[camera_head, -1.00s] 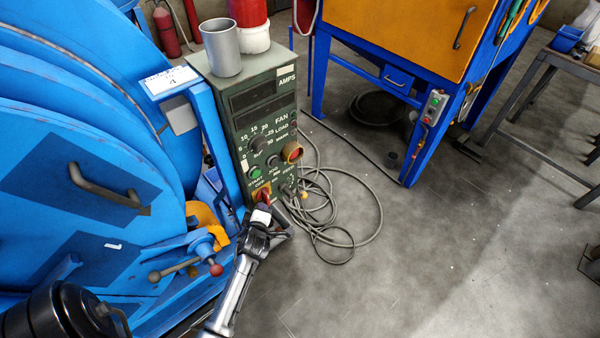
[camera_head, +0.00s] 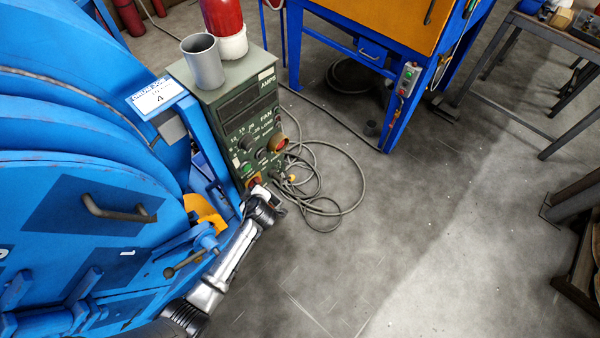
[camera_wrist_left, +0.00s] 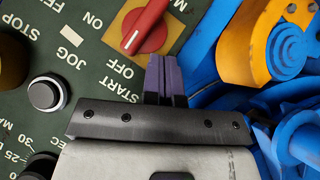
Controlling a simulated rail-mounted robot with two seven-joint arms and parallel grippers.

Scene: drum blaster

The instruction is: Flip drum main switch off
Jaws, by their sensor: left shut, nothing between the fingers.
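The drum main switch is a red rotary knob on a yellow plate, low on the green control box (camera_head: 240,90). In the left wrist view the red knob (camera_wrist_left: 144,24) lies diagonally, its white-marked end toward the lower left, between the ON and OFF labels and nearer OFF. My left gripper (camera_wrist_left: 163,62) is shut and empty, its purple fingertips at the plate's lower right edge, beside the knob. I cannot tell if they touch. In the head view the left gripper (camera_head: 258,194) partly hides the switch (camera_head: 253,183). My right gripper is not in view.
The blue drum machine (camera_head: 70,180) stands close left of my arm, with an orange part (camera_head: 204,213) near the gripper. Other knobs and buttons sit above the switch. Cables (camera_head: 335,190) lie on the floor right of the box.

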